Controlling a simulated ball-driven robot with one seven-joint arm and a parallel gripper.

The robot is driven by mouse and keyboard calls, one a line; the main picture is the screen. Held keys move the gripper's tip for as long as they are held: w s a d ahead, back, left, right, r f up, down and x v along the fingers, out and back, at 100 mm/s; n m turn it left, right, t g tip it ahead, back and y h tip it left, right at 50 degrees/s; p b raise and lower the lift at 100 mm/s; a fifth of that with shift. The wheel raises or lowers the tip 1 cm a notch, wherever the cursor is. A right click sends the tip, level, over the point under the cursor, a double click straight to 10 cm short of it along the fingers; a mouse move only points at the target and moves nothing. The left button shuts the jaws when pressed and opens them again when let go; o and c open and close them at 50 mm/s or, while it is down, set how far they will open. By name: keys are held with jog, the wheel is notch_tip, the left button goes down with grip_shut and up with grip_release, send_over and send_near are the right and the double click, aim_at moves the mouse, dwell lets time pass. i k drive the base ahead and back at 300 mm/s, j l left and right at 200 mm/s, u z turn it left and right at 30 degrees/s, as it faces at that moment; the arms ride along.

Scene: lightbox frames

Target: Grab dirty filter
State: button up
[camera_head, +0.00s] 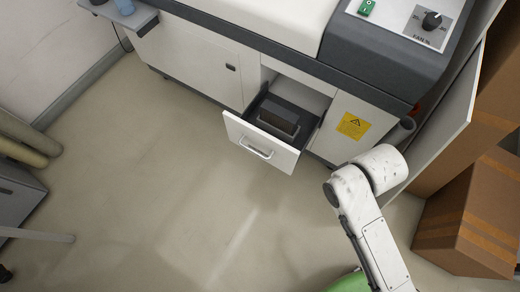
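A dark grey block-shaped filter (283,112) sits inside the pulled-out drawer (262,150) of the white machine, within a tray with a light rim (277,130). The drawer has a white front with a metal handle (257,152). From this height I cannot tell how dirty the filter is. My white arm reaches up from the lower right, to the right of the drawer and apart from it. Its gripper does not show in this view.
The white machine (205,62) stands along the back, with a green switch, a black knob and a yellow warning label (353,125). Cardboard boxes (475,215) stand at the right beside an open white panel (440,130). Rolls (25,140) lie at the left. The floor before the drawer is clear.

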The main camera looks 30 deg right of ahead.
aim_at(278, 116)
jog(key=i+j+z, duration=0.25)
jog(key=i+j, duration=0.6)
jog(key=i, duration=0.15)
